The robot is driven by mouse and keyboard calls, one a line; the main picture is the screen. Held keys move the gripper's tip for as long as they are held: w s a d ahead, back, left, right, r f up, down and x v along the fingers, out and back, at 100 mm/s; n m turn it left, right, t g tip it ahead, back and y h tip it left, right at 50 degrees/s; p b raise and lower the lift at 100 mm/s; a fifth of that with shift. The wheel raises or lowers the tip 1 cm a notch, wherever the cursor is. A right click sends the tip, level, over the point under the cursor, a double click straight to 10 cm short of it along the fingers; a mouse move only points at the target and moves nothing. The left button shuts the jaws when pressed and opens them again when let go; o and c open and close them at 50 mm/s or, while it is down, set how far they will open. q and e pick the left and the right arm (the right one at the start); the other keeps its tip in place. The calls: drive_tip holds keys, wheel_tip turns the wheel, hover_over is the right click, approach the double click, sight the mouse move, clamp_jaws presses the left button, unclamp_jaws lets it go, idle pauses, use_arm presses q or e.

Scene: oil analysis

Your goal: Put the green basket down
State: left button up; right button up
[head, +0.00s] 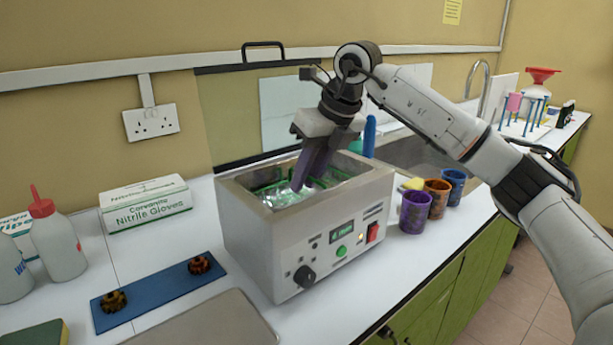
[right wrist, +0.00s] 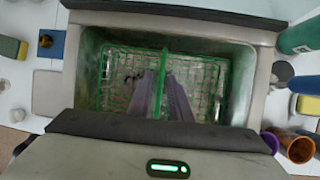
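The green basket (right wrist: 212,75) is a wire mesh basket with a green rim and a green bar across its middle. It is inside the tank of the grey ultrasonic bath (head: 290,245); whether it touches the tank floor cannot be told. In the head view part of the basket (head: 268,190) shows below the tank rim. My right gripper (head: 304,180) reaches down into the tank from above. My left gripper is in neither view.
A blue tray (head: 160,291) with two small gears lies left of the bath, near a glove box (head: 146,204) and squeeze bottles (head: 57,240). Purple, orange and blue cups (head: 415,212) stand close on the right. A metal tray (head: 212,322) lies in front.

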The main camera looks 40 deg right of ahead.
drive_tip(key=shift+o, duration=0.3)
drive_tip(key=shift+r, duration=0.1)
drive_tip(key=v, duration=1.2)
drive_tip(key=shift+p, duration=0.4)
drive_tip(key=shift+w, duration=0.1)
